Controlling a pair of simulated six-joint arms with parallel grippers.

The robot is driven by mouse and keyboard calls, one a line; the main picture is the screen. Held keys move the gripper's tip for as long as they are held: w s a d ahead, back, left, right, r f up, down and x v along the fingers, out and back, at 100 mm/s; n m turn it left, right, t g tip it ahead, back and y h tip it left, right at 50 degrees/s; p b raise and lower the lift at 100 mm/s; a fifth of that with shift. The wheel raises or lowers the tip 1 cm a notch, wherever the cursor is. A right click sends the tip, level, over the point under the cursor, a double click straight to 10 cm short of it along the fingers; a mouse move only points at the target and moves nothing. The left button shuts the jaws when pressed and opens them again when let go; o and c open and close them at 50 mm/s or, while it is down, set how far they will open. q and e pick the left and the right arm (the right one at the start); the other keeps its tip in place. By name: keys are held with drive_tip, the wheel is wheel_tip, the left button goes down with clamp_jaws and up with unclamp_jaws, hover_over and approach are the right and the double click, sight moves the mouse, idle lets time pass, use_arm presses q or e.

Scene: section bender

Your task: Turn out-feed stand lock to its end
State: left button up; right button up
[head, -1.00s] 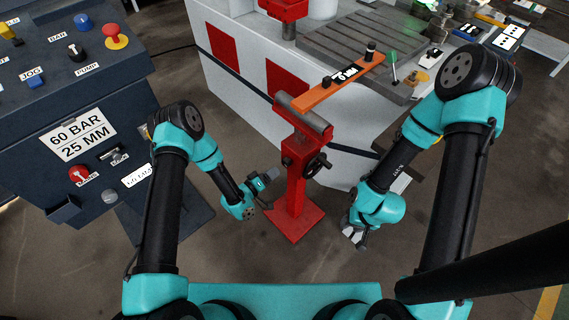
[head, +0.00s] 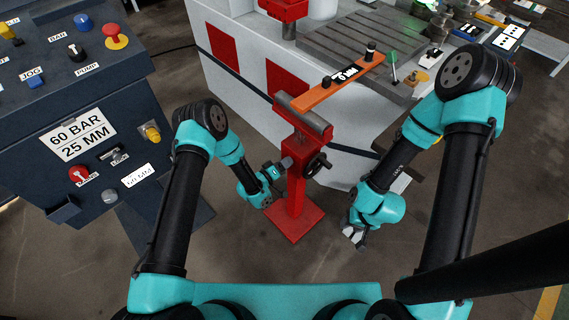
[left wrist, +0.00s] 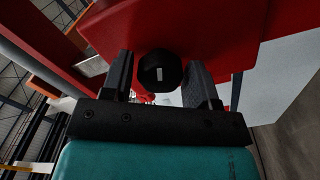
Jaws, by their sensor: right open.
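The red out-feed stand (head: 297,190) rises from a square base and carries a grey roller (head: 304,113) on top. A black handwheel (head: 317,165) is on its right side. In the left wrist view a round black knob with a white mark (left wrist: 160,72), seemingly the stand lock, sits on the red post (left wrist: 190,30). My left gripper (head: 282,166) is at the post's left side. In the left wrist view its fingers (left wrist: 160,85) are apart with the knob between them, and a gap shows on the knob's left. My right gripper (head: 352,237) is open and empty, low right of the stand.
An orange bar (head: 335,83) with a label lies beyond the roller, by the grey machine table (head: 360,45). The dark control console (head: 80,120) stands at the left. The white machine body (head: 240,70) is behind the stand. The floor in front of the stand is clear.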

use_arm(q)
drive_tip(key=c, duration=0.6)
drive_tip(key=shift+c, duration=0.2)
drive_tip(key=shift+m, duration=0.5)
drive_tip(key=m, duration=0.9)
drive_tip(key=o, duration=0.9)
